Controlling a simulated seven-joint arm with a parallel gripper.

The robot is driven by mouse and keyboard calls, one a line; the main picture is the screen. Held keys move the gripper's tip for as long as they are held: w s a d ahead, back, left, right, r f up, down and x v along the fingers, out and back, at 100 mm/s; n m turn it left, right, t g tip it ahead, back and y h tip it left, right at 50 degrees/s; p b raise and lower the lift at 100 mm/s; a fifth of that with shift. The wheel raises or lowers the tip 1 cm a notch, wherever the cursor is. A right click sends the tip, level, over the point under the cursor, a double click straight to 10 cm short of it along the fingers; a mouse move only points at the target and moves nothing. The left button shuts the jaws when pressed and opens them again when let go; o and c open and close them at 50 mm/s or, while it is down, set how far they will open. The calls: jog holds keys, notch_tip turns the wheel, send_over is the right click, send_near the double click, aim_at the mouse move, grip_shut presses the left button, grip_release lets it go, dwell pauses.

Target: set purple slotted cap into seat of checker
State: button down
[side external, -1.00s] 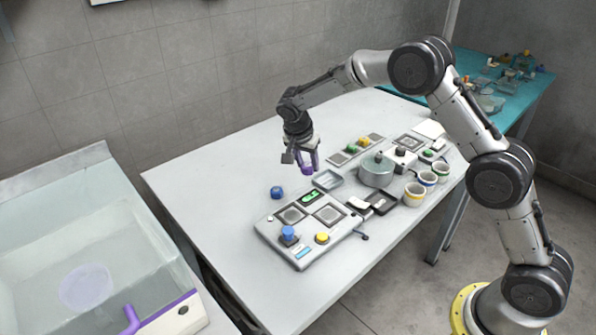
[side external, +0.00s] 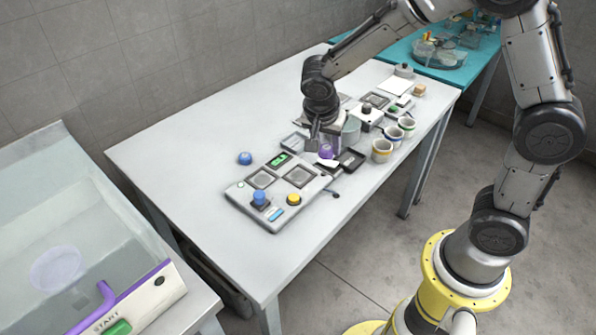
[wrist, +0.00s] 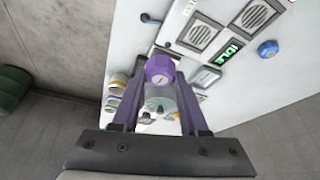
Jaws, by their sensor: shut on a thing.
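The purple slotted cap (side external: 326,151) is held between the fingertips of my gripper (side external: 325,143), which is shut on it. In the wrist view the cap (wrist: 160,68) shows its round top face between the two purple fingers. A pale panel (side external: 238,191) with two grey square grilles and a green display lies to the left of the cap. The display reads IDLE in the wrist view (wrist: 230,52). This panel may be the checker, but I cannot tell which part is its seat. My gripper is beyond the panel's right rear corner.
A blue knob-like piece (side external: 245,158) lies on the table left of the panel. Several cups, including one (side external: 382,150), stand to the right. The table's left part is clear.

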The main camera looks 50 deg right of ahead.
jog(key=s+r, duration=0.1)
jog(key=s, duration=0.4)
send_over(300, 173)
jog(key=s+a, duration=0.1)
jog(key=s, duration=0.1)
jog(key=shift+n, duration=0.3)
jog(key=f, duration=0.7)
jog(key=shift+w+a+f, duration=0.15)
jog(key=shift+w+f, duration=0.55)
jog(key=shift+f, duration=1.6)
jog(key=shift+f, duration=0.25)
